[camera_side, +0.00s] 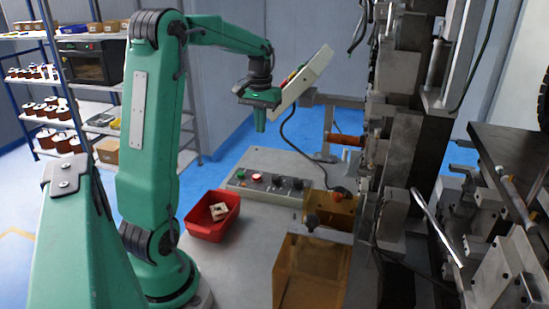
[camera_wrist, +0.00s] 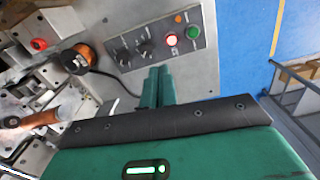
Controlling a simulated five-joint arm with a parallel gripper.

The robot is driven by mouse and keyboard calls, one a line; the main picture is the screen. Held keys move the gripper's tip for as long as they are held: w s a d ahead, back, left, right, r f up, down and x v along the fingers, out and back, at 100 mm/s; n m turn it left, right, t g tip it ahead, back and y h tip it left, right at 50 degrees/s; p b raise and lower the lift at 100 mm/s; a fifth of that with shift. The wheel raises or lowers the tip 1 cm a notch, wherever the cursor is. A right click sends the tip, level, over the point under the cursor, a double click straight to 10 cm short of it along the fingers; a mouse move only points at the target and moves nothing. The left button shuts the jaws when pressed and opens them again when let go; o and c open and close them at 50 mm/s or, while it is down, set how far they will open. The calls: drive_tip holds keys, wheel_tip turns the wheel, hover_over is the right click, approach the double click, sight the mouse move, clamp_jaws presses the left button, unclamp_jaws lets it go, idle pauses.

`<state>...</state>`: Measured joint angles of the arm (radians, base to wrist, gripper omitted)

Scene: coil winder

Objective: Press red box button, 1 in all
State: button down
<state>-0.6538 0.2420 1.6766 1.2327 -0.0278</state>
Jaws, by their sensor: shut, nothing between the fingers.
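The grey control box (camera_side: 268,190) lies on the grey table in the side view. Its red button (camera_side: 257,177) sits between a green button (camera_side: 241,174) and black knobs. In the wrist view the red button (camera_wrist: 172,40) looks lit, with a pale centre, beside the green button (camera_wrist: 193,32) and the black knobs (camera_wrist: 146,50). My gripper (camera_side: 260,130) points down, high above the box and clear of it. Its fingers are shut and empty. In the wrist view the fingertips (camera_wrist: 158,70) show just below the red button in the picture.
A tilted panel with coloured buttons (camera_side: 306,76) stands close behind my gripper. A red bin (camera_side: 212,226) holding a pale part sits left of the box. The winding machine (camera_side: 390,150) and an amber guard (camera_side: 310,270) stand at the right. Another red knob (camera_wrist: 39,44) shows in the wrist view.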

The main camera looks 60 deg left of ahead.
drive_tip(key=n, duration=0.1)
hover_over(255, 176)
drive_tip(key=a, duration=0.2)
wheel_tip(255, 176, down, 3)
drive_tip(key=shift+w+r+g, duration=0.15)
drive_tip(key=shift+r+g, duration=0.05)
drive_tip(key=shift+g, duration=0.1)
drive_tip(key=shift+f, duration=0.1)
drive_tip(key=f, duration=0.4)
drive_tip(key=d+f, duration=0.1)
drive_tip(key=f, duration=0.8)
drive_tip(key=shift+d+f, duration=0.35)
drive_tip(key=shift+f, duration=0.05)
drive_tip(key=shift+d+f, duration=0.1)
drive_tip(key=shift+f, duration=0.95)
drive_tip(key=shift+r, duration=0.1)
wheel_tip(255, 176, up, 15)
drive_tip(key=a, duration=0.2)
drive_tip(key=shift+w+f, duration=0.15)
drive_tip(key=shift+f, duration=0.05)
